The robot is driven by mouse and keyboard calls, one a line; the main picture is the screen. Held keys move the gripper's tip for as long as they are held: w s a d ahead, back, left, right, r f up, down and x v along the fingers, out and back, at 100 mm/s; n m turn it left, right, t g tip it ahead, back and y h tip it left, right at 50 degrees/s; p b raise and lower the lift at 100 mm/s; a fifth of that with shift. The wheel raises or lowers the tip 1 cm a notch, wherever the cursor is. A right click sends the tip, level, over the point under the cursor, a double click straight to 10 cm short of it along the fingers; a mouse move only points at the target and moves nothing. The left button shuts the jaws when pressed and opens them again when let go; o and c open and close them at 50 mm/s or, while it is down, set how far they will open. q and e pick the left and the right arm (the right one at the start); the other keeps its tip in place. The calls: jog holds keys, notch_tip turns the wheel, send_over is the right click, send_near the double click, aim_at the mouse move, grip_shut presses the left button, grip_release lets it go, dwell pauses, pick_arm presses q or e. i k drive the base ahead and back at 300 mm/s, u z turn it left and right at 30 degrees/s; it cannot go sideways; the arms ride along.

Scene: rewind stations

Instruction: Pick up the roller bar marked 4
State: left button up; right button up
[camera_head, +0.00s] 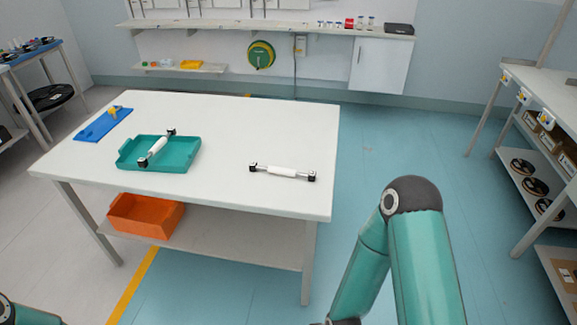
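Two roller bars with white middles and black ends are on the white table. One roller bar (158,147) lies aslant in the green tray (183,162). The other roller bar (283,170) lies directly on the tabletop, right of the tray. No number is legible on either bar, so I cannot tell which is marked 4. My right arm rises at the lower right, clear of the table, with its gripper out of frame. Only a small part of my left arm shows at the lower left corner; its gripper is out of view.
The white table (235,122) also holds a blue board (98,127) with a yellow item. An orange bin (146,214) stands on its lower shelf. Shelving with reels (534,187) stands at the right. Blue floor between table and shelving is clear.

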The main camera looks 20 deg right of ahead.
aim_at(254, 167)
jog(key=i, duration=0.85)
jog(key=u, duration=0.05)
